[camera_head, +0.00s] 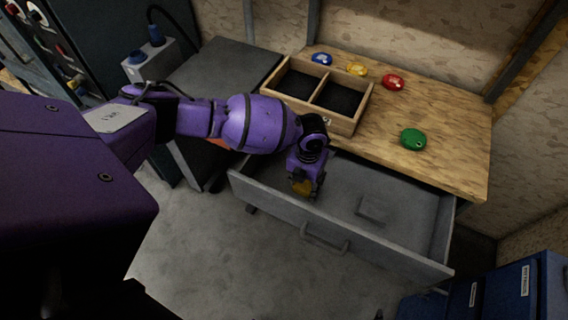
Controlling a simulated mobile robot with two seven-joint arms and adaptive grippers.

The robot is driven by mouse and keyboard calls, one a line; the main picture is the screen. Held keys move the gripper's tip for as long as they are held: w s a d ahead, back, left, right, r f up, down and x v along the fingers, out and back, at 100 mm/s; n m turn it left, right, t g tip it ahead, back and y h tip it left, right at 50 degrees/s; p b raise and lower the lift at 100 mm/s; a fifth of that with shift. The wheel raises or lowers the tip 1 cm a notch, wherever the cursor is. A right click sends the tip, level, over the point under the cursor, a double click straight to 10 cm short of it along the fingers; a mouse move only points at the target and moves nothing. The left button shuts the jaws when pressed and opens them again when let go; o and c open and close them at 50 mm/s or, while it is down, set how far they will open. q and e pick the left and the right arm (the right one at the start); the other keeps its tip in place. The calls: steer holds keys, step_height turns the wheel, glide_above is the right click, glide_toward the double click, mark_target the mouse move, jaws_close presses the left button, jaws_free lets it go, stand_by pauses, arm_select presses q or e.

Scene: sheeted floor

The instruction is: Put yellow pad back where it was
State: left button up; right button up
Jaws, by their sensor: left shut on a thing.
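My left gripper (305,182) reaches down into the open grey drawer (340,238), near the drawer's left part. I cannot tell whether the pad touches the drawer floor. My right gripper is not in view.
The wooden box (349,124) has two dark compartments. Blue (321,58), red (393,82) and green (412,139) things lie on the tabletop (455,130). A raised grey piece (371,209) is in the drawer. Blue boxes (500,295) stand at lower right.

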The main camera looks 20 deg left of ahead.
mark_target(305, 184)
arm_select(q)
steer(key=shift+w+f, duration=0.1)
steer(key=shift+f, duration=0.25)
steer(key=shift+f, duration=0.2)
steer(key=o, duration=1)
steer(key=shift+r, duration=0.2)
step_height(305, 184, up, 12)
steer(key=shift+r, duration=0.1)
